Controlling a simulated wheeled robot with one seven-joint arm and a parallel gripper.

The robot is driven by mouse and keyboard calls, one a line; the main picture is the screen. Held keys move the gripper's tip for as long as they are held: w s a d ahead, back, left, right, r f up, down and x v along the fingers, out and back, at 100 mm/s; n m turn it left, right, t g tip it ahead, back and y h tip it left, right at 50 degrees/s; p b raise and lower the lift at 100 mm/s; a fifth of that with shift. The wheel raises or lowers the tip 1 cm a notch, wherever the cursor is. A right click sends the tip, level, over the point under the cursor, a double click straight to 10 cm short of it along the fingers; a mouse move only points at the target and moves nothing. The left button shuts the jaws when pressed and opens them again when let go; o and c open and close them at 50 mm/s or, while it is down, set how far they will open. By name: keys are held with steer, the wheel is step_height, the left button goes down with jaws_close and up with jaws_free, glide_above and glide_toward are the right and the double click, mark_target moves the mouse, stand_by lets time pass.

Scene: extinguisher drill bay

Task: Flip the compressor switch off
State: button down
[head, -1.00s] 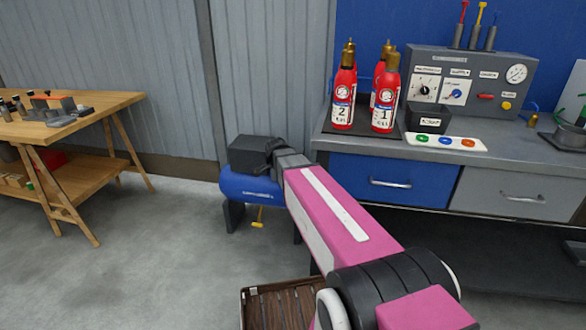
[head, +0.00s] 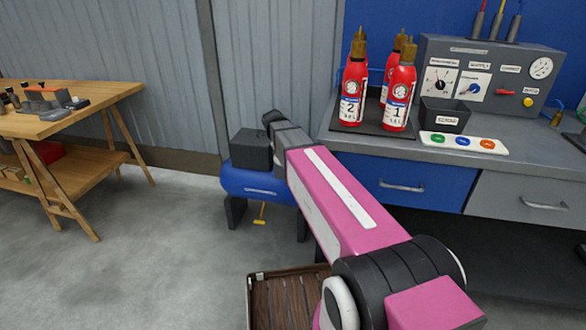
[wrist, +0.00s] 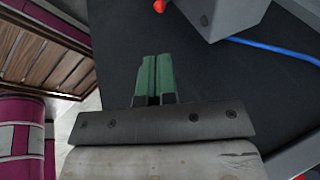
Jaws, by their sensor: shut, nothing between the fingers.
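The compressor is a blue tank (head: 240,180) on dark legs by the wall, with a dark box (head: 251,149) on top, in the head view. My arm covers its right end. The end of my arm (head: 274,118) is above and behind that box; the fingers cannot be made out there. In the wrist view my gripper (wrist: 153,80) has its green fingertips together, with nothing between them. A small red piece (wrist: 159,5) shows at the top edge beside a grey box (wrist: 225,14), ahead of the fingertips and apart from them. I cannot tell whether it is the switch, or its position.
A workbench (head: 350,133) with red extinguishers (head: 399,95) and a control panel (head: 490,75) stands at right. A wooden table (head: 60,120) stands at left. A slatted crate (head: 285,300) is near my base. A blue hose (wrist: 270,48) crosses the wrist view. Floor at left is clear.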

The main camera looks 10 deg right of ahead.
steer(key=x, duration=1.3)
steer(key=shift+w+f, duration=0.15)
steer(key=shift+f, duration=0.25)
steer(key=shift+d, duration=0.1)
steer(key=shift+f+t, duration=0.2)
steer(key=shift+t, duration=0.2)
steer(key=shift+s, duration=0.25)
steer(key=shift+t+h, duration=0.3)
steer(key=shift+t, duration=0.1)
steer(key=f, duration=0.1)
steer(key=s+f, duration=0.1)
steer(key=a+f, duration=0.1)
steer(key=f, duration=0.1)
steer(key=shift+s, duration=0.3)
steer(key=shift+r, duration=0.15)
steer(key=shift+r, duration=0.65)
